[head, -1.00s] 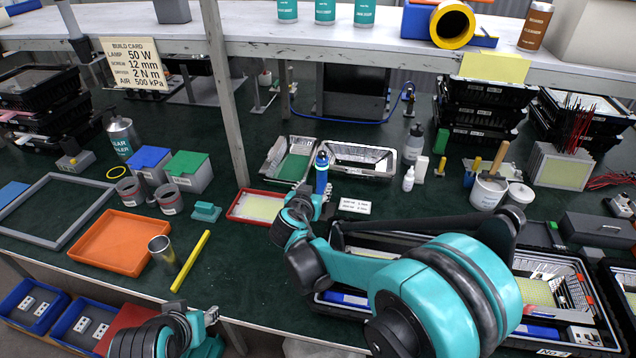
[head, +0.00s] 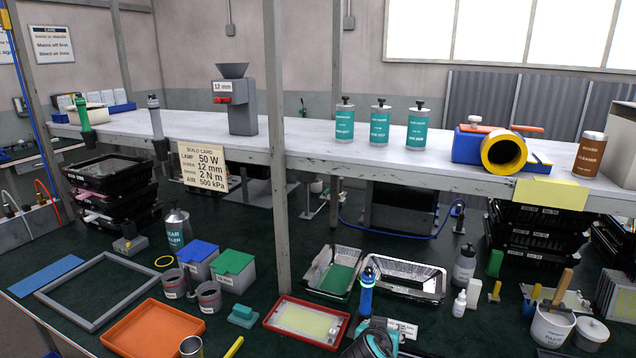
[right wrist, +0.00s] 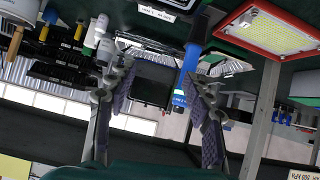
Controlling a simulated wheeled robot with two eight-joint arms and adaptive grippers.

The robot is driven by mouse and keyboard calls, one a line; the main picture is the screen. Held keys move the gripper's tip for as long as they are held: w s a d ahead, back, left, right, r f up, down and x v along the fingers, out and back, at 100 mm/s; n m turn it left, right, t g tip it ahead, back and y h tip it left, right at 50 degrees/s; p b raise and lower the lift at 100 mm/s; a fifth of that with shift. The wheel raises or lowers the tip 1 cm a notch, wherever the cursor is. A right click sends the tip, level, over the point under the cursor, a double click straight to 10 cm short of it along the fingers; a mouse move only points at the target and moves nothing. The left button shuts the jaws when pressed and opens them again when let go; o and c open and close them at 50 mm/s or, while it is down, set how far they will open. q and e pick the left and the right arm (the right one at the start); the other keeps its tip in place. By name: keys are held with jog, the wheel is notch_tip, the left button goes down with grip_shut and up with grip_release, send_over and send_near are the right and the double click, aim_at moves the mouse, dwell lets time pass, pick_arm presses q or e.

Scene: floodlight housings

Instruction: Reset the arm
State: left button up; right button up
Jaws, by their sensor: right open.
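My right gripper (head: 372,338) shows only in part at the bottom edge of the head view, just in front of an upright blue cylindrical tool (head: 366,296) with a pale green band near its top. In the right wrist view the two fingers of my right gripper (right wrist: 160,78) are spread apart with nothing held between them. That view is upside down. The blue tool (right wrist: 187,65) appears there beside the right-hand finger; I cannot tell whether they touch. My left gripper is in neither current view.
A red-rimmed tray (head: 268,318), an orange tray (head: 150,330) and a grey frame (head: 98,290) lie on the dark bench. Foil trays (head: 400,276) sit behind the blue tool. A white shelf (head: 420,158) on posts spans above the bench. A white pot (head: 550,328) stands at right.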

jog(key=s+f+n+g+y, duration=0.1)
jog(key=s, duration=0.6)
jog(key=s+d+f+n+g+y, duration=0.1)
jog(key=s+y, duration=0.1)
jog(key=s, duration=0.5)
jog(key=s+f+n+g+y, duration=0.1)
jog(key=s+f, duration=0.1)
jog(key=s, duration=0.6)
jog(key=shift+s+d+n+y, duration=0.1)
jog(key=shift+d+n+y, duration=0.15)
jog(key=shift+n+y, duration=0.05)
